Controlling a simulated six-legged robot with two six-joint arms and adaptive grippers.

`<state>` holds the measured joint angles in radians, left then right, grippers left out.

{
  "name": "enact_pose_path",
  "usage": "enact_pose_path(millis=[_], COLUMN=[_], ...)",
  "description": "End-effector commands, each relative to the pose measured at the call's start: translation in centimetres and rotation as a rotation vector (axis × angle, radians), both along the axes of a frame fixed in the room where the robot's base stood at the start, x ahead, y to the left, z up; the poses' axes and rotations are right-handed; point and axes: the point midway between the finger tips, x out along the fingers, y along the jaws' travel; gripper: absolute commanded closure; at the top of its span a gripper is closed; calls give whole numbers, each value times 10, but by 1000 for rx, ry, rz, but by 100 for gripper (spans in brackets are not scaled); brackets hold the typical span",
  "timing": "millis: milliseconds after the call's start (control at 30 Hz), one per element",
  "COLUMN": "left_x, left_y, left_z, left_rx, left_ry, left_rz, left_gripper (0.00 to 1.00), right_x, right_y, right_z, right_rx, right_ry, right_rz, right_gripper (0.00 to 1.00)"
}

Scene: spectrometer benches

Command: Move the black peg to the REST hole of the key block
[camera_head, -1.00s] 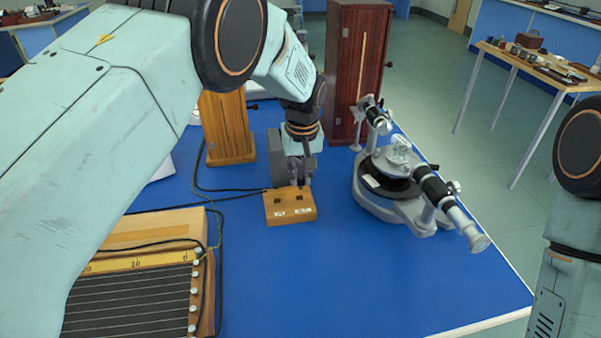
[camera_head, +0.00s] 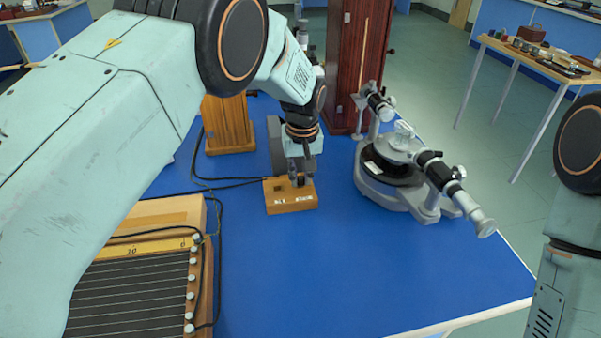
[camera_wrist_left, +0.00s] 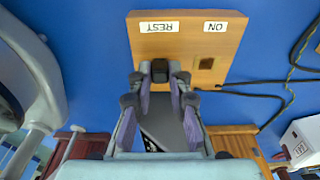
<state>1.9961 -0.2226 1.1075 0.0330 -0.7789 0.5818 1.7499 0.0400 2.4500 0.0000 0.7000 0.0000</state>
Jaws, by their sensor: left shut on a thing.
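The wooden key block (camera_head: 291,202) lies on the blue bench, with two labels on its near face. In the left wrist view the block (camera_wrist_left: 222,35) shows upside down, with its REST label (camera_wrist_left: 159,27) and ON label (camera_wrist_left: 215,27). The ON hole (camera_wrist_left: 206,63) is empty. My left gripper (camera_head: 300,180) is over the block's right half, shut on the black peg (camera_wrist_left: 159,71), which lines up with the REST side. The fingers cover the REST hole; I cannot tell how deep the peg sits in it. My right gripper is out of view.
The spectrometer (camera_head: 410,170) stands close on the right of the block. A slide-wire board (camera_head: 135,285) lies at the left front, with a black cable (camera_head: 225,187) leading to the block. Wooden boxes (camera_head: 228,125) stand behind.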

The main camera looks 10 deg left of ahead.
Motion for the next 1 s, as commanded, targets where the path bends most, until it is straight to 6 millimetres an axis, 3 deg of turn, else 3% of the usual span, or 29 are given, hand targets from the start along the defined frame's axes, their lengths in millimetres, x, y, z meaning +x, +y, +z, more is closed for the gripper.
enact_pose_path(millis=[133, 167, 467, 800, 1000], left_x=[0, 0, 0, 0, -2], left_y=[0, 0, 0, 0, -2], left_z=[0, 0, 0, 3, 31], left_rx=[0, 0, 0, 0, 0], left_ry=[0, 0, 0, 0, -4], left_rz=[0, 0, 0, 0, 0], left_gripper=[100, 81, 56, 56, 56], right_x=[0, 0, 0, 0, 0], right_y=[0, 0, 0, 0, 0], right_z=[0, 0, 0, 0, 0], right_rx=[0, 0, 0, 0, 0], right_ry=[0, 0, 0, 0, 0], right_rz=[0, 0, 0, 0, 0], right_gripper=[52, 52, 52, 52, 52])
